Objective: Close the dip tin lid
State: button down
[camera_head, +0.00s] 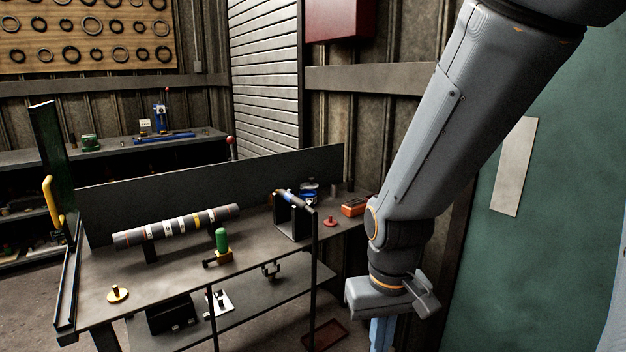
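A small round blue tin (309,196) stands at the back right of the workbench, beyond a dark stand. It looks like the dip tin. A dark disc shows at its top, but it is too small to tell how the lid sits. My gripper (382,336) hangs at the lower right, in front of the bench's right end and well apart from the tin. Its fingers point down and are partly cut off by the bottom edge of the picture. I cannot tell whether they are open or shut.
The workbench (180,270) holds a banded shaft (177,227), a green-handled tool (222,242), a dark stand (291,217) close before the tin, a red knob piece (330,221) and an orange box (354,208). A dark panel (210,192) rises along the bench's back.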

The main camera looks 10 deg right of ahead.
aim_at(310, 185)
jog(key=z, duration=0.55)
jog(key=i, duration=1.15)
jog(key=u, duration=0.15)
